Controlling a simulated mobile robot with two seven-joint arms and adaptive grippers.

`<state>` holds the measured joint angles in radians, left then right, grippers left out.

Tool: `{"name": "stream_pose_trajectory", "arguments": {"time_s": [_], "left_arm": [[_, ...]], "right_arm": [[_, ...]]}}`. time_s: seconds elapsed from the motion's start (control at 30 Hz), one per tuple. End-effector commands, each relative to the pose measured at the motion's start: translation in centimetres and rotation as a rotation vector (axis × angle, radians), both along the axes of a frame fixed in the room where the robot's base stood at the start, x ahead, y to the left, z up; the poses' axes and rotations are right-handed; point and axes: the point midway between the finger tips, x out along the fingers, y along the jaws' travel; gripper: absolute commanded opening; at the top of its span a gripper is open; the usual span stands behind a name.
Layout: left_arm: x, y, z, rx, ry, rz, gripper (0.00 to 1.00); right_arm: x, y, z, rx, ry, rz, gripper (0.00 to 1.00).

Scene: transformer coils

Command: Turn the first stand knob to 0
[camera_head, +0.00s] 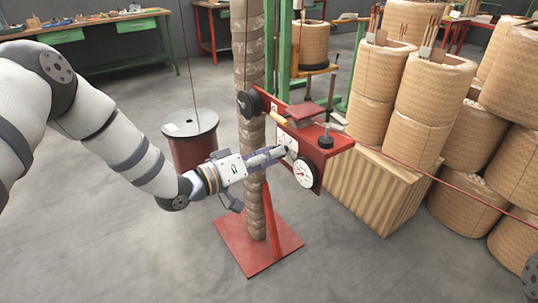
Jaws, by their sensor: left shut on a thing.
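A red stand (258,253) has a square base plate on the floor and a red box-like head (318,150). The head carries a round white dial (303,173) and a second white dial face (287,141) partly covered by my gripper. My left gripper (280,152) reaches in from the left and is shut at that second dial. Its fingertips hide the knob there, so the knob's setting cannot be read. A black knob (326,138) stands on top of the head. My right gripper is not in view.
A red spool (193,140) stands on the floor behind my left arm. Large wrapped coils (425,110) and a ribbed block (375,190) fill the right. The front left floor is clear.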

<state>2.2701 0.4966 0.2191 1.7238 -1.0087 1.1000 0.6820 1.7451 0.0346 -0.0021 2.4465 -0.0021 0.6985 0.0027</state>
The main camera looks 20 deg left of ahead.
Motion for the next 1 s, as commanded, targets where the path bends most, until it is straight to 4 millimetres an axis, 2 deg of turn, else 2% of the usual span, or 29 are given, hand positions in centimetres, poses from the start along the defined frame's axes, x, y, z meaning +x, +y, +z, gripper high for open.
{"name": "stream_pose_trajectory", "arguments": {"time_s": [0.67, 0.7, 0.77, 1.0], "left_arm": [[-0.09, -0.04, -0.18, -0.041, 0.037, -0.002, 0.00], [-0.09, -0.04, -0.18, -0.041, 0.037, -0.002, 0.35], [-0.08, -0.03, -0.16, -0.041, 0.036, -0.001, 0.47], [-0.04, -0.01, -0.07, -0.040, 0.033, -0.001, 0.47]], "right_arm": [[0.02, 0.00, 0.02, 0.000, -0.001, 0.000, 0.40], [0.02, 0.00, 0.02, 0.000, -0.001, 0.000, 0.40], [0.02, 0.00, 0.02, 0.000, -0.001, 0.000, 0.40], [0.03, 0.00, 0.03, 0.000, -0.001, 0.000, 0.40]]}}
